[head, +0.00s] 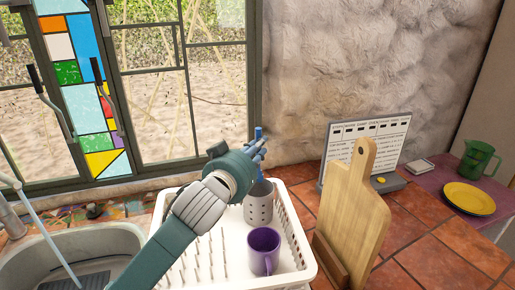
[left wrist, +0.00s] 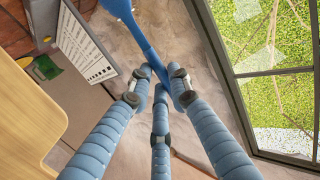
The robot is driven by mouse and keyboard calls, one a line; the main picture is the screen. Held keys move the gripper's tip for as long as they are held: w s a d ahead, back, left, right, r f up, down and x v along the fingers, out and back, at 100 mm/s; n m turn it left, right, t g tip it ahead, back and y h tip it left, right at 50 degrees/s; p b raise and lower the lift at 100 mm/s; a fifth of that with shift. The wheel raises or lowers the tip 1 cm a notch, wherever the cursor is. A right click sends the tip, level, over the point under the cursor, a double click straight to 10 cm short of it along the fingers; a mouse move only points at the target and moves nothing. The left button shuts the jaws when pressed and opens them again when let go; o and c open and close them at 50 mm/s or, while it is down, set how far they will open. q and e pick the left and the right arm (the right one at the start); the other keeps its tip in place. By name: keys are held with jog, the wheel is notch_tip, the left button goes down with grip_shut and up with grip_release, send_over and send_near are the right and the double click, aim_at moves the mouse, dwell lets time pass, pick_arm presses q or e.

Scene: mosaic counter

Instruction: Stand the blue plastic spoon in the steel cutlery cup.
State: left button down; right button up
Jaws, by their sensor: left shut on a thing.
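The blue plastic spoon (left wrist: 148,50) is held between the fingers of my left gripper (left wrist: 160,88). In the left wrist view its wide end is at the top edge and its handle runs down to the fingertips. In the head view my left gripper (head: 257,150) is above the steel cutlery cup (head: 258,209), and a short blue end of the spoon (head: 258,133) sticks up past the fingers. The cup is grey with holes and stands upright in the rack. I cannot tell whether the spoon's lower end is inside the cup. My right gripper is not in view.
The white dish rack (head: 300,247) also holds a purple mug (head: 263,250) in front of the cup. A wooden cutting board (head: 352,208) stands to the right, before a printed sign (head: 366,145). The sink (head: 85,258) is at left, the window (head: 184,85) behind.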

pick_arm(q)
notch_tip(320, 180, down, 8)
jog(key=b, duration=0.4)
dwell(0.4)
jog(key=c, duration=1.5)
grip_release()
jog(key=shift+c, duration=0.2)
jog(key=v, duration=1.2)
